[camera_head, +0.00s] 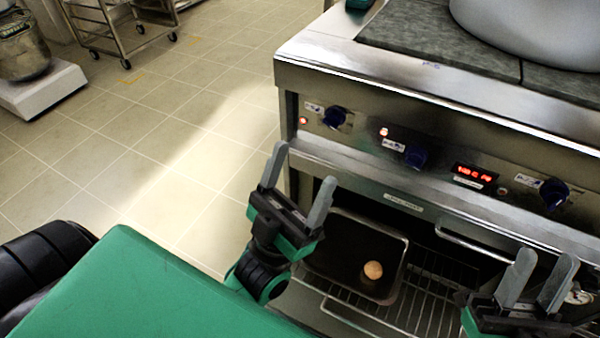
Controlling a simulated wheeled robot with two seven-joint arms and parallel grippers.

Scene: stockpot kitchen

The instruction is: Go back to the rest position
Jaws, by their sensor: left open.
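My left gripper (297,184) is open and empty, with its grey fingers pointing up in front of the stove's left front corner. My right gripper (537,270) is at the lower right, in front of the oven; its two grey fingers stand apart with nothing between them. The stove (350,150) has blue knobs and a red lit display. Its oven is open below, and a dark tray (340,250) with one small round tan item (373,270) sits on a wire rack, partly hidden by my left gripper.
A large metal pot (535,30) stands on the stove's dark top (420,32). A wheeled rack (120,30) and a mixer (25,50) on a white base stand at the back left. The tiled floor (140,150) left of the stove is clear.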

